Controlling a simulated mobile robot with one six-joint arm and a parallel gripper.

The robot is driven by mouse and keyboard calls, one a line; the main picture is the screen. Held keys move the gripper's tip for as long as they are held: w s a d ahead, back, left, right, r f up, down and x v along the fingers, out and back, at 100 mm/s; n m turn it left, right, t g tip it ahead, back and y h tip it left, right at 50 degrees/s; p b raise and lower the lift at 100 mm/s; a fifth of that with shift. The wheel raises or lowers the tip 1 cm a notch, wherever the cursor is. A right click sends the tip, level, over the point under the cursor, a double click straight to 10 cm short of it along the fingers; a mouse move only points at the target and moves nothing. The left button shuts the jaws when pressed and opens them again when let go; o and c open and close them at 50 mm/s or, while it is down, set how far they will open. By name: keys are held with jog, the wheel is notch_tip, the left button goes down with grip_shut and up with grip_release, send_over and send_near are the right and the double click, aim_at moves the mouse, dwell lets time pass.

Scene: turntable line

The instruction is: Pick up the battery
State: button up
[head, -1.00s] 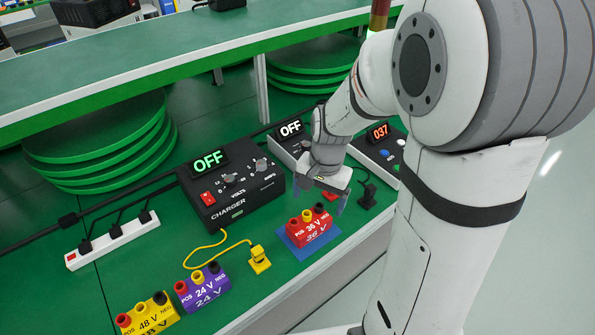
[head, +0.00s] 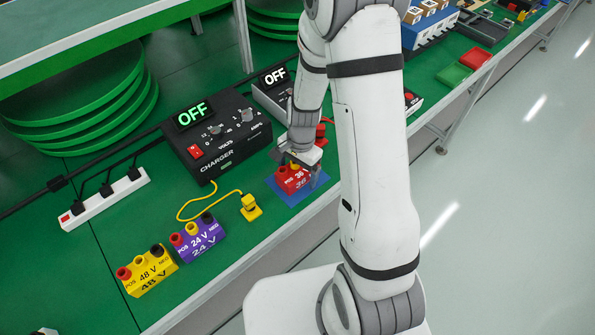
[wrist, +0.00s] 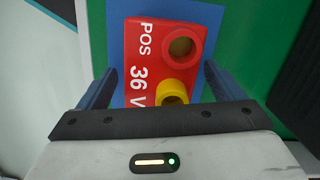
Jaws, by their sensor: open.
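The red 36 V battery (head: 288,180) lies on a blue mat (head: 283,197) near the table's front edge. In the wrist view the battery (wrist: 142,38) shows its "POS" and "36 V" marks, a red terminal ring and a yellow one. My gripper (head: 302,172) is right over the battery, and in the wrist view its open fingers (wrist: 158,85) stand on either side of it, with blue mat showing beside it. I cannot tell whether they touch it. The battery's near end is hidden by the gripper body. A purple 24 V battery (head: 198,238) and a yellow 48 V battery (head: 150,271) stand to the left.
A black charger (head: 222,140) reading OFF stands behind, with a yellow cable to a yellow plug (head: 250,207). A second unit (head: 268,98) reads OFF. A white power strip (head: 104,200) lies at left. Green table is clear between the strip and batteries.

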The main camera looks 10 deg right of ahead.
jog(key=shift+f, duration=0.25)
jog(key=shift+c, duration=0.6)
jog(key=c, duration=1.4)
